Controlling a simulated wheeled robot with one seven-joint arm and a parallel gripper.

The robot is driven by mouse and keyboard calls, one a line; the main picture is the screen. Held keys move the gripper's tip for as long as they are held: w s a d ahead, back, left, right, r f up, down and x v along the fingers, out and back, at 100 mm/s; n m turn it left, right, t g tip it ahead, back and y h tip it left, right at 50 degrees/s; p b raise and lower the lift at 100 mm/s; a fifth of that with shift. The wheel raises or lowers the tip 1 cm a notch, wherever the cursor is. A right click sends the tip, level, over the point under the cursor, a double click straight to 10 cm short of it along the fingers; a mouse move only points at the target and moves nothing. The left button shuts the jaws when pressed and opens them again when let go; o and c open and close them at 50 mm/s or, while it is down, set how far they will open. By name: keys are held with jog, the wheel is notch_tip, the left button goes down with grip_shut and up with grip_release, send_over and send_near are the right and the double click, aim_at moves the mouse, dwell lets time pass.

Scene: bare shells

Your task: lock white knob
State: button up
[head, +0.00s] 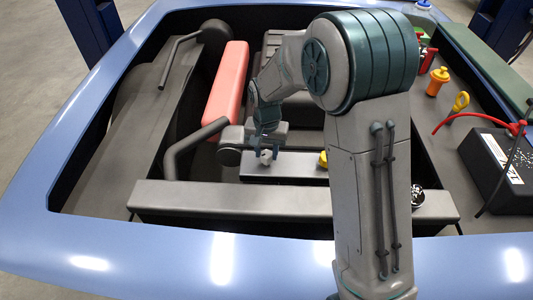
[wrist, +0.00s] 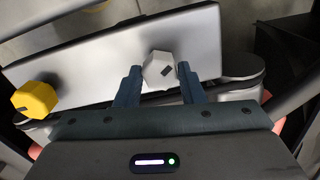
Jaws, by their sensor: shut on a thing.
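The white knob (wrist: 159,70) is a six-sided knob with a small dark mark on its face, on a grey plate (wrist: 95,62) in the wrist view. My gripper (wrist: 158,79) has one finger on each side of the knob and is shut on it. In the head view my gripper (head: 266,153) points down at the white knob (head: 266,158), near the left end of the plate. The fingers there are small and partly hide the knob.
A yellow knob (wrist: 35,99) sits on the plate to the left in the wrist view; it also shows in the head view (head: 323,159). A red block (head: 226,85), dark hoses (head: 190,148) and a black battery (head: 497,165) stand around inside the blue car-body rim (head: 130,250).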

aim_at(267, 153)
jog(key=m, duration=0.3)
jog(key=shift+m, duration=0.4)
jog(key=shift+m+b, duration=0.3)
jog(key=shift+m, duration=1.4)
jog(key=shift+r, duration=0.1)
jog(key=o, duration=1)
notch_tip(267, 153, up, 14)
jog(key=shift+f, duration=0.15)
